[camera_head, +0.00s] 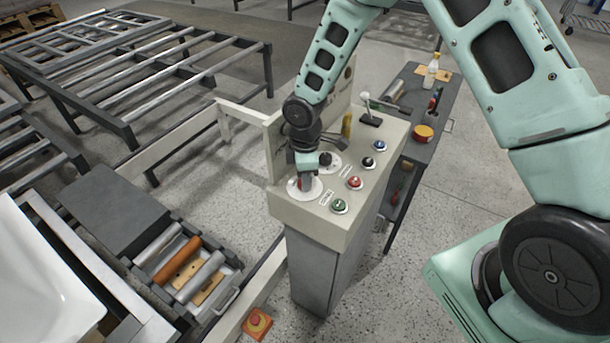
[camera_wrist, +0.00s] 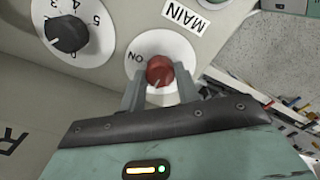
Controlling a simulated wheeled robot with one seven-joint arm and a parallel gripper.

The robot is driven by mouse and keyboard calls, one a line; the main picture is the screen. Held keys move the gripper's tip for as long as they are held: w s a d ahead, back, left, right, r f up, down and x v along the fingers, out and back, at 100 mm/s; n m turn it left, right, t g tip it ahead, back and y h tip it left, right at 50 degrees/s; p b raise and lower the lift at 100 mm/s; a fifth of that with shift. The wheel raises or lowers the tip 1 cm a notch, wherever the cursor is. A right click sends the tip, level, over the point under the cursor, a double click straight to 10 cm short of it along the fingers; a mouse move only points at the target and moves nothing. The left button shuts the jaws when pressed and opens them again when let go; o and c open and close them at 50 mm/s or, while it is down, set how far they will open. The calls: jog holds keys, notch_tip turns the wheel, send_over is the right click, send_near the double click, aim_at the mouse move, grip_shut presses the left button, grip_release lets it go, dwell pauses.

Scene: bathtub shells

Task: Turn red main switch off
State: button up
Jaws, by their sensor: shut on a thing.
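The red main switch (camera_wrist: 159,72) is a round red knob on a white disc, with "ON" on the disc and a "MAIN" label (camera_wrist: 186,15) beside it in the wrist view. My gripper (camera_wrist: 160,92) has its two fingers on either side of the knob and is shut on it. In the head view my gripper (camera_head: 302,180) reaches down to the white disc (camera_head: 312,193) at the left front of the control panel (camera_head: 290,206). The fingers and wrist partly hide the knob there.
A black numbered dial (camera_wrist: 67,33) sits close to the switch. Red (camera_head: 355,182), green (camera_head: 339,205) and other buttons line the panel's right side. A dark cart (camera_head: 425,149) with a yellow-and-red item and a bottle stands behind it. Metal roller frames are at left.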

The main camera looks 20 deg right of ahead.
jog(key=shift+w+r, duration=0.1)
dwell(0.3)
jog(key=o, duration=1)
notch_tip(320, 180, up, 17)
jog(key=b, duration=0.2)
jog(key=shift+r+b, duration=0.15)
jog(key=shift+b, duration=0.15)
